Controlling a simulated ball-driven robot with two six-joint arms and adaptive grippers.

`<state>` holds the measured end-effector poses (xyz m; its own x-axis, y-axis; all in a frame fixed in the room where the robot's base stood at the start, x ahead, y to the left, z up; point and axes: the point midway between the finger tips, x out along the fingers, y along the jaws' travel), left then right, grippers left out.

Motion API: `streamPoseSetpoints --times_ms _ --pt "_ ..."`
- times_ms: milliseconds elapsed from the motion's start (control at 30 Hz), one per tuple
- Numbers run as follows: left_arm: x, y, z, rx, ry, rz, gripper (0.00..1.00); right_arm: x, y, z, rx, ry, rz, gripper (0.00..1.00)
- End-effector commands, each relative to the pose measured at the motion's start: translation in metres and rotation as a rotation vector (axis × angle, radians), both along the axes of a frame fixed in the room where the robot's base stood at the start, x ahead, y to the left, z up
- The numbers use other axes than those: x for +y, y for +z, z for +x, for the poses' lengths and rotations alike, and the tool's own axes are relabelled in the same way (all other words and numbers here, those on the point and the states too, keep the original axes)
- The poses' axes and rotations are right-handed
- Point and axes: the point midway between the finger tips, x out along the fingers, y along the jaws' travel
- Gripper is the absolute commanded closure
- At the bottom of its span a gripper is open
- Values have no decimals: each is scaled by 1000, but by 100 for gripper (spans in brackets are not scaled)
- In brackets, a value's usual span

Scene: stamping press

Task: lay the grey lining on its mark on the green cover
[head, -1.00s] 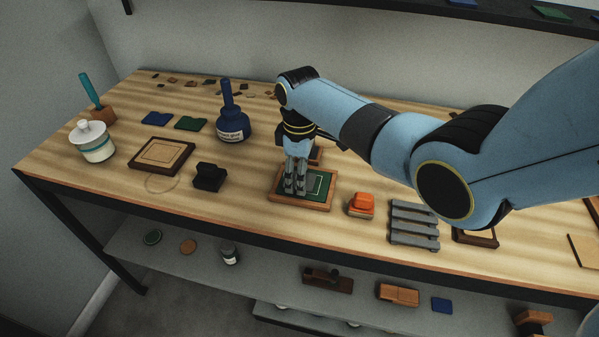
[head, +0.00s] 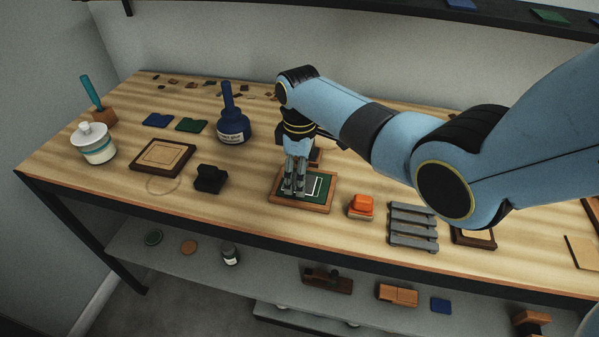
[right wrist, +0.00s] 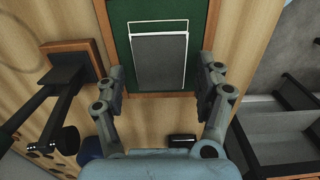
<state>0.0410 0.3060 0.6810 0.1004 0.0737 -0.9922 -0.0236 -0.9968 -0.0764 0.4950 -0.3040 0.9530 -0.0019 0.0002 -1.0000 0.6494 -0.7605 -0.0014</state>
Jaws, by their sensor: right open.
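The green cover (right wrist: 202,34) lies in a wooden frame (head: 277,198) on the bench and carries a white rectangular outline as its mark (right wrist: 156,21). The grey lining (right wrist: 158,62) appears to lie flat on the cover, mostly inside the outline. Bare green shows between its top edge and the outline's top line, and a thin strip shows at its right. My right gripper (right wrist: 163,84) is open, with one finger on either side of the lining and apart from it. In the head view the right gripper (head: 293,190) points down over the cover and hides part of it. My left gripper is out of view.
An orange-topped block (head: 361,206) and a grey slatted rack (head: 413,226) stand right of the frame. A black stamp-like block (head: 210,178), a blue glue bottle (head: 233,126) and a wooden framed panel (head: 162,156) stand to the left. The bench's front edge is close.

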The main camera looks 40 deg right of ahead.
Motion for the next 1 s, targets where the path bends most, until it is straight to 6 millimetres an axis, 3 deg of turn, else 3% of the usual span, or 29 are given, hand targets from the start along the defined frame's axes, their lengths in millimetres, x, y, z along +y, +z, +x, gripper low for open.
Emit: streamPoseSetpoints --times_ms 100,500,1000 --pt "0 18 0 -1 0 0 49 0 20 1 -1 0 0 29" --pt "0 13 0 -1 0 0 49 0 56 0 -1 -1 0 29" --pt "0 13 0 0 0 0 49 0 61 0 0 0 0 29"
